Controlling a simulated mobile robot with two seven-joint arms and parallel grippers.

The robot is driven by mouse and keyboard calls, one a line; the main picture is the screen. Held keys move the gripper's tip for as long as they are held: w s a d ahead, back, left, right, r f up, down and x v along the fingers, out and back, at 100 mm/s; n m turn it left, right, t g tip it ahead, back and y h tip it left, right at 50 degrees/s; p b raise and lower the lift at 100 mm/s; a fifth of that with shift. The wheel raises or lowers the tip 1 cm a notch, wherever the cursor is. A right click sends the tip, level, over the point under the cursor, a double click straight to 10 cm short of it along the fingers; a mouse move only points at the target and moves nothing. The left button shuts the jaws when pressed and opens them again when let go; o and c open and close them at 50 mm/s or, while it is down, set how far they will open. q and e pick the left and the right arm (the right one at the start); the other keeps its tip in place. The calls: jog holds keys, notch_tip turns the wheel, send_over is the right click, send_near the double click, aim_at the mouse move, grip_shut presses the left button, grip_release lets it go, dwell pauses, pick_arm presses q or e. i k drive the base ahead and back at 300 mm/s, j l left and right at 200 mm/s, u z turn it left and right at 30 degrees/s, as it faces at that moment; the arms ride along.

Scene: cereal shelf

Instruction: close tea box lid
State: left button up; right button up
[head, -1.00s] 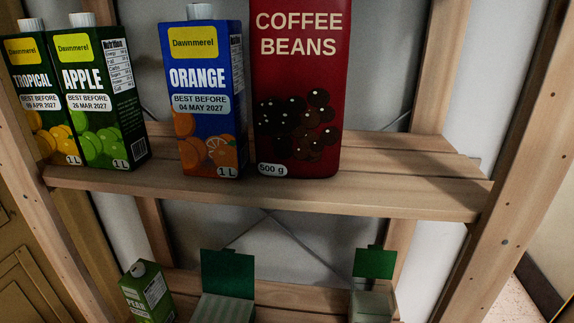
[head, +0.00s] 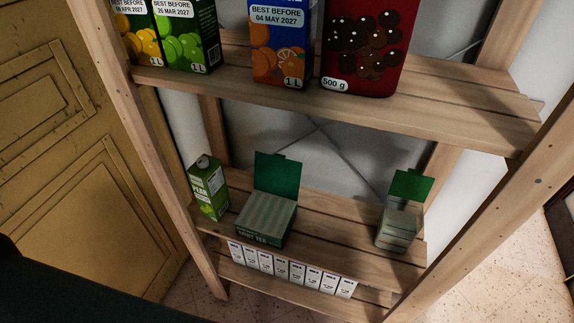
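A green tea box (head: 266,222) stands on the middle shelf, with striped contents showing. Its dark green lid (head: 277,176) stands upright at the back, open. A second, smaller box (head: 398,229) stands on the same shelf to the right. Its green lid (head: 411,187) is also raised. Neither of my grippers is in view. A dark shape at the lower left may be part of my arm.
A green pear carton (head: 208,187) stands left of the tea box. Juice cartons (head: 281,45) and a red coffee pack (head: 363,48) stand on the shelf above (head: 440,110). Small white boxes (head: 282,269) line the lower shelf. Wooden posts (head: 150,150) frame both sides.

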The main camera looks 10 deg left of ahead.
aim_at(275, 175)
jog(key=l+u, duration=0.1)
jog(key=l, duration=0.4)
jog(key=k+l+u, duration=0.1)
jog(key=l, duration=0.35)
jog(key=k+l+u, duration=0.1)
jog(key=l, duration=0.4)
jog(key=k+l, duration=0.1)
jog(key=l, duration=0.35)
jog(key=k+l+u, duration=0.15)
jog(key=l, duration=0.35)
jog(key=i, duration=0.05)
